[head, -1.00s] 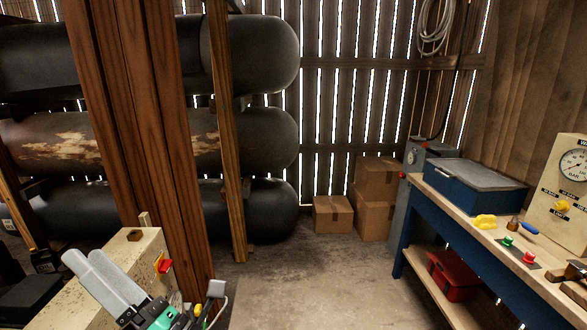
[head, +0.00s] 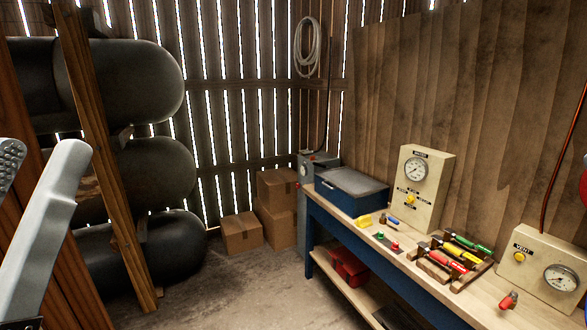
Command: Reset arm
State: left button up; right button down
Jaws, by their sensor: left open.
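My left gripper (head: 40,153) is at the left edge of the head view, pointing upward. Its two pale grey fingers are apart, with nothing between them. The left finger is partly cut off by the picture edge. The gripper is in front of a brown wooden post, and the rest of my left arm is out of view. My right gripper does not show.
A workbench (head: 455,310) on the right carries a blue toolbox (head: 352,197), gauge boxes (head: 425,185) (head: 535,272) and a screwdriver rack (head: 433,272). Dark tanks (head: 150,170) are stacked at left behind posts. Cardboard boxes (head: 241,233) stand at the back. The middle floor is clear.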

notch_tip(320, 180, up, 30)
jog(key=p, duration=2.6)
jog(key=shift+p, duration=0.4)
